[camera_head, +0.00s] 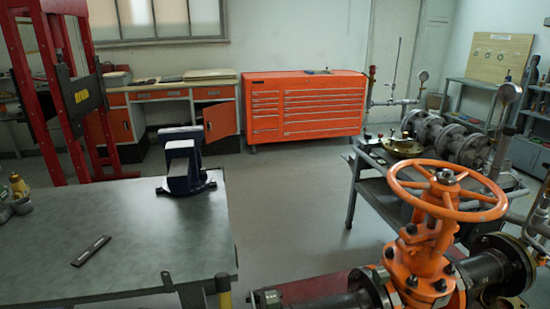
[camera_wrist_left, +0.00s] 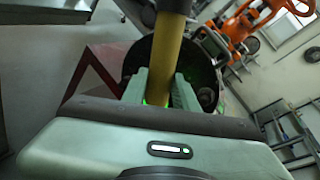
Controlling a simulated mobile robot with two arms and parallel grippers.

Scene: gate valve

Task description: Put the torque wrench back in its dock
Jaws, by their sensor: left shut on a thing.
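In the left wrist view, my left gripper (camera_wrist_left: 160,88) is shut on a yellow shaft with a dark upper part (camera_wrist_left: 170,50), which looks like the torque wrench. The shaft stands between the two pale green fingers and runs out of the top of the view. A short yellow piece with a dark top, likely the same tool, shows in the head view (camera_head: 224,298) beside the table's front right corner. Its lower end is out of the head view. I cannot make out the dock. My right gripper is not in view.
The grey table (camera_head: 130,225) bears a blue vise (camera_head: 185,165) and a dark flat bar (camera_head: 91,251). An orange handwheel valve (camera_head: 430,230) on flanged pipes stands at the right. Clear floor (camera_head: 290,215) lies between them. An orange tool cabinet (camera_head: 305,105) stands at the back.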

